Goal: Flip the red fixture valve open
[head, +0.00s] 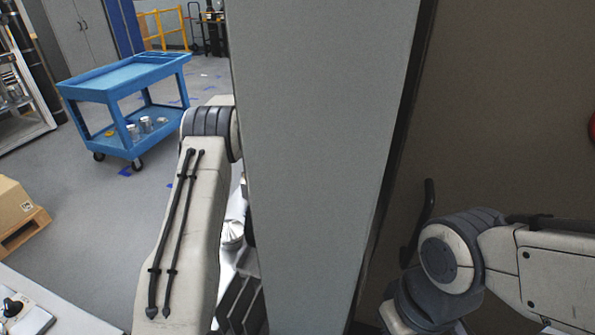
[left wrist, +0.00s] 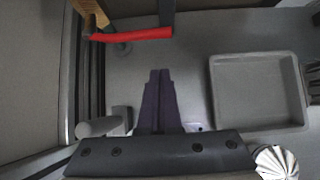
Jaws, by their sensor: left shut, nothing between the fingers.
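The red valve lever (left wrist: 132,34) shows in the left wrist view at the upper left, lying roughly level across the picture. Its right end meets a dark upright post. My left gripper (left wrist: 160,76) is in the middle of that view, shut and empty, with its fingertips below the lever in the picture and apart from it. In the head view my left arm reaches behind a tall grey panel, and its gripper is hidden there. My right arm shows at the right of the head view, but its gripper is not visible. The lever is not visible in the head view.
A grey tray (left wrist: 213,95) lies right of the gripper. A grey cylinder (left wrist: 98,127) and a ribbed metal part (left wrist: 275,162) are near the bottom. The tall grey panel (head: 320,120) fills the middle of the head view. A blue cart (head: 125,75) stands at the left.

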